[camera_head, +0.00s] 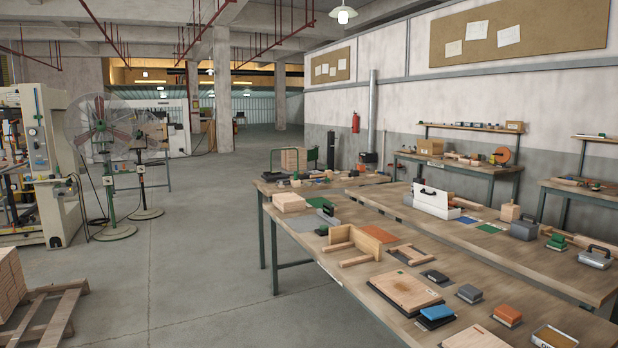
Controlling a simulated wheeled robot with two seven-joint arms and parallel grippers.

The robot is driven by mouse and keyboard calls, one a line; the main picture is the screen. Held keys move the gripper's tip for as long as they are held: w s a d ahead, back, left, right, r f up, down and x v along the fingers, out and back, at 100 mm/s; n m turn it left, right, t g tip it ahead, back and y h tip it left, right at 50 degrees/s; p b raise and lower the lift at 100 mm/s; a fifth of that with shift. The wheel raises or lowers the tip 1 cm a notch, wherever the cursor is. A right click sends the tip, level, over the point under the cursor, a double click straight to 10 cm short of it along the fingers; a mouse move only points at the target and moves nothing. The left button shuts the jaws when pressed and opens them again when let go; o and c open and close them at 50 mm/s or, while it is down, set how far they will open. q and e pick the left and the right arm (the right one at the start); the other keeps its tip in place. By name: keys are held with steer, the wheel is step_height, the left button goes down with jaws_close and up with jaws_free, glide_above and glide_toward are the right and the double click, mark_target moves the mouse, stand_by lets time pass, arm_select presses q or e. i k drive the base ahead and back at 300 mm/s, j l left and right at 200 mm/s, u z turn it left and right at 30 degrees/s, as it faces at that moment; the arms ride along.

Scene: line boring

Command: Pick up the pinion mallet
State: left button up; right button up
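I cannot make out a mallet for certain in the head view. The near workbench (372,268) on the right carries several wooden, metal and coloured items, all small in the picture. A wooden block (510,212) stands on the bench behind it, and a long wooden piece (579,239) lies near the right edge; I cannot tell whether either is part of a mallet. Neither of my grippers shows in this view.
A wooden corner frame (362,241), a wooden board (405,291) and a white box (436,201) crowd the benches. The floor (190,265) left of them is open. A pallet (48,316), a fan (103,135) and a machine (52,165) stand at the left.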

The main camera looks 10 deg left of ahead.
mark_target(328, 173)
steer(key=i+j+u, duration=0.25)
steer(key=i, duration=0.15)
steer(key=i+j+u, duration=0.3)
steer(key=i, duration=0.15)
steer(key=i+u, duration=0.4)
steer(key=i, duration=1.45)
steer(key=i+z, duration=0.15)
steer(key=i, duration=0.75)
steer(key=i+j+z, duration=0.1)
steer(key=i, duration=0.85)
steer(key=i+j+z, duration=0.25)
steer(key=i+z, duration=0.25)
steer(key=i+j+z, duration=0.45)
steer(key=i+j, duration=0.1)
steer(key=i, duration=0.1)
